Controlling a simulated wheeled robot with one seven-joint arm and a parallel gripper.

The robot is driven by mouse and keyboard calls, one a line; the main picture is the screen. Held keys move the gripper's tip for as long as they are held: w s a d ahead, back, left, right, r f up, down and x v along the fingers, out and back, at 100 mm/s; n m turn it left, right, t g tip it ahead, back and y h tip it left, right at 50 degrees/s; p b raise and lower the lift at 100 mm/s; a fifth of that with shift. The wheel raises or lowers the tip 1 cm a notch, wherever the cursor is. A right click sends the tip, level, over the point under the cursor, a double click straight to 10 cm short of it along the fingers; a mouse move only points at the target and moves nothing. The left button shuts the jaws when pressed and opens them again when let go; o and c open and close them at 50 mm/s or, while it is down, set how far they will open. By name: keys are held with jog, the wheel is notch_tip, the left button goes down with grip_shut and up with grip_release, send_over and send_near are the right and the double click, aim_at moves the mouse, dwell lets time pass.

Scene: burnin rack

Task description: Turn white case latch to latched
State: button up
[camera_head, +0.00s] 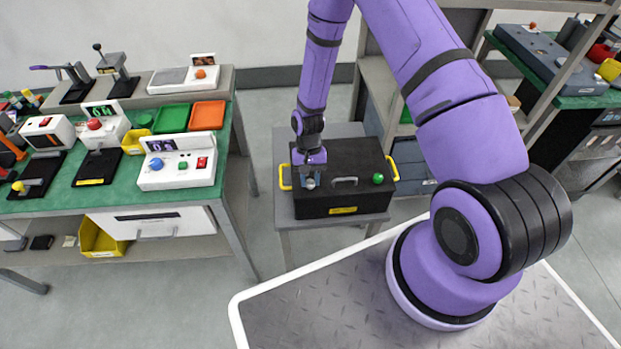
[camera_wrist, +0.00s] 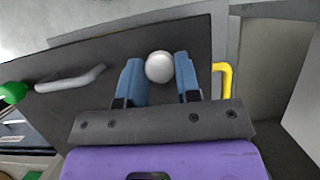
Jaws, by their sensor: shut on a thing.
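The black case (camera_head: 345,158) sits on a small grey table. Its top also fills much of the wrist view (camera_wrist: 110,55). The white round latch knob (camera_wrist: 159,67) is on the case top near one end; in the head view the knob (camera_head: 310,184) shows at the case's left front. My gripper (camera_wrist: 158,72) is shut on the knob, with one blue-grey finger on each side of it. In the head view my gripper (camera_head: 309,178) reaches down onto the case from above. The latch's base and any marking around it are hidden.
The case carries a grey handle (camera_head: 344,181), a green knob (camera_head: 378,178) and yellow side handles (camera_head: 285,177). The grey table (camera_head: 284,215) leaves little room around it. A green-topped bench (camera_head: 50,207) with several devices stands left; shelving stands behind on the right.

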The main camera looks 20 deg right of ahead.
jog(key=n+h, duration=0.1)
jog(key=n, duration=0.3)
jog(key=shift+a+n+h, duration=0.15)
jog(key=shift+n+h, duration=0.15)
jog(key=shift+h, duration=0.1)
jog(key=shift+a+n+h, duration=0.1)
jog(key=shift+n+h, duration=0.7)
jog(key=shift+n, duration=1.5)
jog(key=o, duration=0.9)
jog(key=v, duration=1)
jog(key=shift+a+r, duration=0.1)
jog(key=shift+r, duration=0.3)
